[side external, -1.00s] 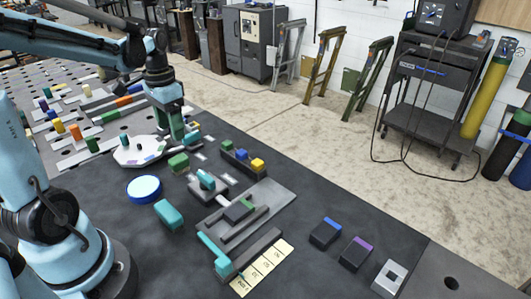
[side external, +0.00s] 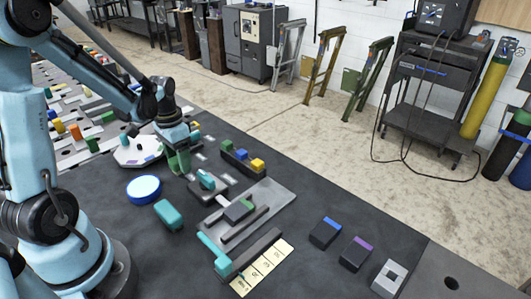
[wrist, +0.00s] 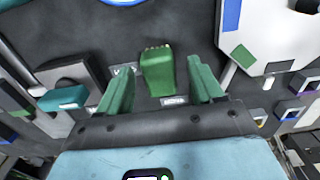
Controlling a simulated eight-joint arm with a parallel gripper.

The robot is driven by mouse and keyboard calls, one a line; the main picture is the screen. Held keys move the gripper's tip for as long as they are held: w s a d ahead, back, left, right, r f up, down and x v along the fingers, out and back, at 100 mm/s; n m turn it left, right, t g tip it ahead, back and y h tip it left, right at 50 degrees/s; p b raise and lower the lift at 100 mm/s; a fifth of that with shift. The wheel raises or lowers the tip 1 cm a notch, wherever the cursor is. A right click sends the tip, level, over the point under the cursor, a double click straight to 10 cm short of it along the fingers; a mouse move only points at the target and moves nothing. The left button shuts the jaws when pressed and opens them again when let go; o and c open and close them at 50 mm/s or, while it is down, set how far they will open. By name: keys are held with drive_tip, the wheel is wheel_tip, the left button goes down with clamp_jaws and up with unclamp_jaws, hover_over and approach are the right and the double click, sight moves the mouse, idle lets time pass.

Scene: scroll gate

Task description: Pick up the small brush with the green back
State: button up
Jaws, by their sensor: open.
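The small green-backed brush (wrist: 157,72) is in the middle of the wrist view, with pale tan bristle tips at its far end. My gripper (wrist: 157,80) is open, with one green finger on each side of the brush and a visible gap to both. There the brush is hard to tell from the green fingers. I cannot tell the exact height of the fingertips over the mat.
A teal-topped fixture (side external: 206,181) stands close right of my gripper. A dark holder with blue and yellow blocks (side external: 258,165) lies behind it. A blue round dish (side external: 144,188) and a teal block (side external: 168,214) are in front. A grey railed plate (side external: 275,195) lies farther right.

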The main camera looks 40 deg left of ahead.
drive_tip(key=shift+f, duration=0.75)
drive_tip(key=c, duration=1.1)
drive_tip(key=shift+o, duration=0.2)
drive_tip(key=shift+r, duration=0.15)
drive_tip(key=shift+r, duration=0.6)
wheel_tip(320, 180, up, 3)
drive_tip(key=shift+f, duration=0.15)
drive_tip(key=d+r, duration=0.2)
drive_tip(key=d, duration=0.2)
drive_tip(key=d+r, duration=0.2)
drive_tip(key=d, duration=0.1)
drive_tip(key=d+r, duration=0.2)
drive_tip(key=d, duration=0.2)
drive_tip(key=shift+s+d+r, duration=0.1)
drive_tip(key=shift+d+r, duration=0.25)
drive_tip(key=shift+r, duration=0.05)
